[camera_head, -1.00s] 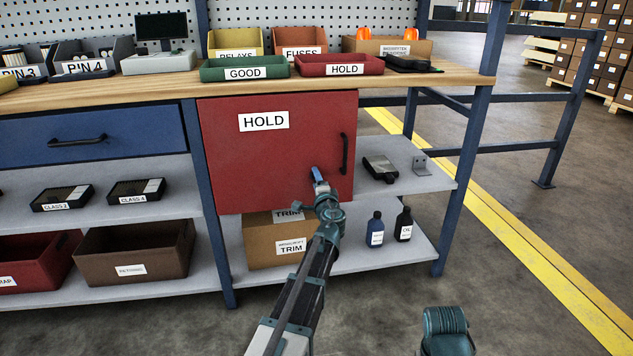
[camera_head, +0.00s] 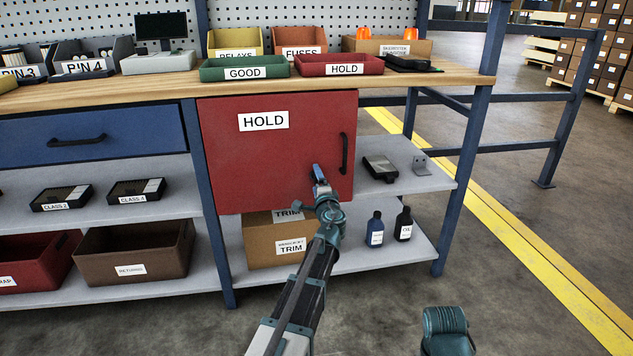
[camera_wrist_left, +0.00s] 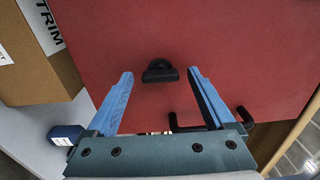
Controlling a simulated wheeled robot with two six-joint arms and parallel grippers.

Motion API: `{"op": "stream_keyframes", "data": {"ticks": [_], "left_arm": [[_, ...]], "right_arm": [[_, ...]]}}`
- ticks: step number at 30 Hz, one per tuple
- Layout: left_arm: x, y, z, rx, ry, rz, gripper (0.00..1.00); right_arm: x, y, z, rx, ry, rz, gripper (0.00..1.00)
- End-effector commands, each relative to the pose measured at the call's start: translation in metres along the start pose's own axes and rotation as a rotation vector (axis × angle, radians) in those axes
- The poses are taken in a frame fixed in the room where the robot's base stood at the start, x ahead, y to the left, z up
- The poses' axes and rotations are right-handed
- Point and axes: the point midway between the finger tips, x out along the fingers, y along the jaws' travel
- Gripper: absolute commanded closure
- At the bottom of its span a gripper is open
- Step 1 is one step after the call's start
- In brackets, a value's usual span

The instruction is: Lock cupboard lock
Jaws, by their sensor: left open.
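The red cupboard door (camera_head: 270,160) with a HOLD label is closed under the bench. In the left wrist view, a small black lock knob (camera_wrist_left: 160,70) sits on the red door, its bar lying across the picture. My left gripper (camera_head: 319,174) is at the lower right of the door, pointing at it. Its two blue fingers are open, with the knob showing between and just beyond their tips. I see no finger touching the knob. In the head view the gripper largely hides the knob. My right gripper is out of view.
The black door handle (camera_head: 345,153) is right of the gripper; it also shows behind a finger in the wrist view (camera_wrist_left: 245,120). A TRIM box (camera_head: 270,240) and two bottles (camera_head: 376,228) stand on the shelf below. Floor to the right is clear.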

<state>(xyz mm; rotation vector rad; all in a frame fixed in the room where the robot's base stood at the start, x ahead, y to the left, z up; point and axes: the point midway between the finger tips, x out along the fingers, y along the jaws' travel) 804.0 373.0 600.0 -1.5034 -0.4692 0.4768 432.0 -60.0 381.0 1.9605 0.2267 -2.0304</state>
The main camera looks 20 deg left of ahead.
Motion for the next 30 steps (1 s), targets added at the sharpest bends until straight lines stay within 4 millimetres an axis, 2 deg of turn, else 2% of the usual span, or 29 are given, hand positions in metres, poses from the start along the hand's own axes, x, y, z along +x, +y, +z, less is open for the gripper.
{"op": "stream_keyframes", "data": {"ticks": [9,15,21,30], "left_arm": [[-0.069,0.0,0.001,0.0,0.004,0.0,0.12],[-0.106,0.0,0.001,0.0,0.003,0.0,0.12],[-0.127,0.0,0.0,0.001,0.002,0.0,0.12],[-0.132,0.0,0.0,0.001,0.0,0.0,0.12]], "right_arm": [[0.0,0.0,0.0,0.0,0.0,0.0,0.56],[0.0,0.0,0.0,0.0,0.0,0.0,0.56],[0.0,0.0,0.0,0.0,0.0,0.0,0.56],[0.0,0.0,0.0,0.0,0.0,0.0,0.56]]}}
